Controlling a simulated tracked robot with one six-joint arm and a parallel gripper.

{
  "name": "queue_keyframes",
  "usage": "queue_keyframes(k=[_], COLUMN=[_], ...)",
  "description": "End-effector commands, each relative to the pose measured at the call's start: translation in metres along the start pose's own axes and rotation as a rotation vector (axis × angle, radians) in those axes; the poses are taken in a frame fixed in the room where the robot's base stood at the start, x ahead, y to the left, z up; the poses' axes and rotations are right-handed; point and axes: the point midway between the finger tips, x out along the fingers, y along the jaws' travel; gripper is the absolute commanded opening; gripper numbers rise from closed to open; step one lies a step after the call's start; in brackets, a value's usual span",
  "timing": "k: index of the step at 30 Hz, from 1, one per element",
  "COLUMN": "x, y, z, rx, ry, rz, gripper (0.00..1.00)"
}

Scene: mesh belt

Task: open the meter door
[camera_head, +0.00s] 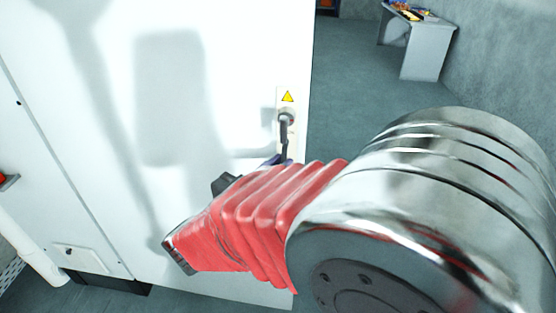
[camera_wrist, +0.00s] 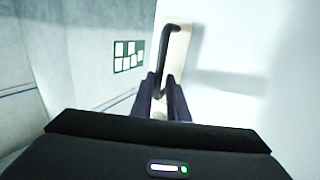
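The meter door (camera_head: 225,60) is a large white panel that appears closed. Its handle (camera_head: 284,135) is a dark bar near the right edge, on a light plate below a yellow warning triangle (camera_head: 287,96). In the wrist view the handle (camera_wrist: 167,42) is a black bar with a bent top. My gripper (camera_wrist: 161,76) has its two dark fingers on either side of the handle's lower end, with a small gap visible. I cannot tell whether either finger touches it. In the head view my gripper (camera_head: 277,160) is mostly hidden behind my red sleeve.
Open floor (camera_head: 350,110) lies right of the cabinet. A light table (camera_head: 425,50) with small items stands at the back right by a grey wall. A white pipe (camera_head: 30,250) is at lower left.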

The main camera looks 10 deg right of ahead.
Motion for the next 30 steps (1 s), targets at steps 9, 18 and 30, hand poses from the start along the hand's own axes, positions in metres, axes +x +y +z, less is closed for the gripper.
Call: queue_keyframes(k=[9,18,30], x=[0.0,-0.006,-0.05], y=[0.0,-0.001,-0.002], z=[0.0,0.0,0.001], rx=[0.0,0.0,0.0], ry=[0.0,0.0,-0.001], rz=[-0.001,-0.003,-0.005], gripper=[0.28,0.28,0.28])
